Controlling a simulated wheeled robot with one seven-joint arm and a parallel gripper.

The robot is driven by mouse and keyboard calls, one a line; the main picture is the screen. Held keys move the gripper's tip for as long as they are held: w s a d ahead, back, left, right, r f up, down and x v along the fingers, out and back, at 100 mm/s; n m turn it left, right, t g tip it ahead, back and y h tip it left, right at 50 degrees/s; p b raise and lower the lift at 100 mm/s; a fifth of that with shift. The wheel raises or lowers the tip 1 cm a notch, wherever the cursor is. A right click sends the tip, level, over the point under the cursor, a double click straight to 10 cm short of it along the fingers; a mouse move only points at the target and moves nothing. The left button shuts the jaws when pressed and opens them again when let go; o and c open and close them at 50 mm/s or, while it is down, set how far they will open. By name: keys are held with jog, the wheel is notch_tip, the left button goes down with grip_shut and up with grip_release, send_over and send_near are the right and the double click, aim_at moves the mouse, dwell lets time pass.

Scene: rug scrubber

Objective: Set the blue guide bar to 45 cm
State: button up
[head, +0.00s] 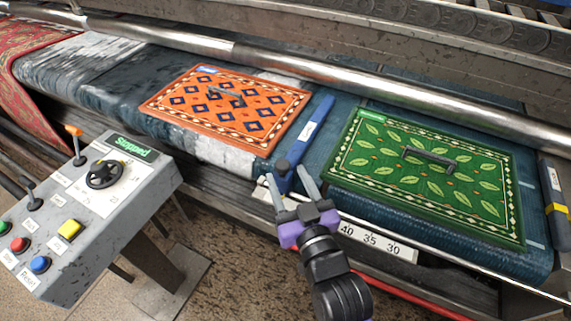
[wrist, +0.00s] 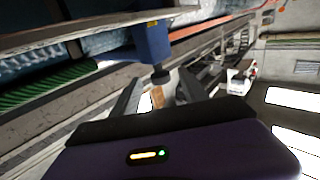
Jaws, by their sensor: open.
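The blue guide bar (head: 306,136) lies across the conveyor between the orange rug (head: 225,128) and the green rug (head: 425,172). Its blue front end (wrist: 152,42) with a dark tip shows in the wrist view. My gripper (head: 288,180) is open at this front end, its fingers on either side. In the wrist view the gripper (wrist: 160,88) has the dark tip between or just beyond its fingers; contact cannot be told. The white scale (head: 385,243) on the front edge reads 40, 35, 30 toward the right. My gripper hides the numbers near the bar.
A grey control panel (head: 100,200) stands at left with a dial, levers, colored buttons and a display reading "Stopped". A second dark bar with a yellow band (head: 556,208) lies at far right. A metal roller (head: 300,66) runs behind the rugs. Dark handles lie on both rugs.

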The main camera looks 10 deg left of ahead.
aim_at(285, 173)
jog(key=shift+x, duration=2)
jog(key=shift+c, duration=0.2)
grip_shut()
